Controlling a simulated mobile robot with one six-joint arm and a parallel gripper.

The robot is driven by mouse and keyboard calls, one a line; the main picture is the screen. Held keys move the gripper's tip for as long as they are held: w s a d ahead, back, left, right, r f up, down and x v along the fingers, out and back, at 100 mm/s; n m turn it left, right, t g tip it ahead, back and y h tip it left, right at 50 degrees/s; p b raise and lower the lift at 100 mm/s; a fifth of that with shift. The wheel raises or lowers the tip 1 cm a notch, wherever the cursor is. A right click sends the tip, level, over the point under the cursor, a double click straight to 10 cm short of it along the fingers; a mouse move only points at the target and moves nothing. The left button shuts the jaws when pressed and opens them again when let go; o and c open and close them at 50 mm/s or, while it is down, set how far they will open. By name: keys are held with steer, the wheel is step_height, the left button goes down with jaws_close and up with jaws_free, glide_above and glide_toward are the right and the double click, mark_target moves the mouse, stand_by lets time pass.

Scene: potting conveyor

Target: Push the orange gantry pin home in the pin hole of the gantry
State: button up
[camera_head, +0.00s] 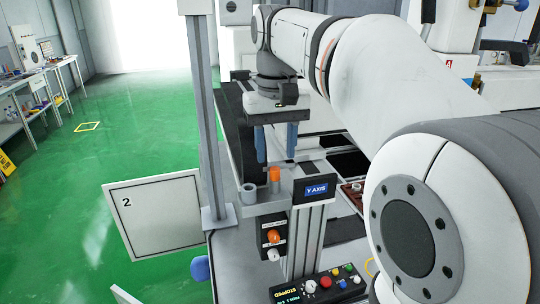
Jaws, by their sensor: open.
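The orange gantry pin (274,175) stands upright at the top of the gantry post (310,240), beside the blue "Y AXIS" label. I cannot tell how deep it sits, and the pin hole itself is hidden. My gripper (276,150) points down with its two blue fingers apart and nothing visible between them. It is above the orange pin, its fingertips higher in the picture than the pin's top. From this view I cannot tell the exact gap.
A grey cylindrical socket (249,193) stands left of the pin. Below are an orange knob (273,236) and a button panel (319,288) reading "STOPPED". A grey upright post (205,110) and a panel marked 2 (160,214) stand to the left.

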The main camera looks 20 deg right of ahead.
mark_target(276, 169)
step_height(276, 169, up, 5)
steer(key=shift+f, duration=0.1)
stand_by(0.3)
steer(key=s+f+t, duration=0.1)
steer(key=s+f, duration=0.6)
steer(key=f, duration=0.5)
steer(key=s+f+t, duration=0.2)
steer(key=s+f, duration=0.4)
steer(key=f, duration=0.6)
steer(key=shift+s, duration=0.4)
steer(key=shift+a+f, duration=0.1)
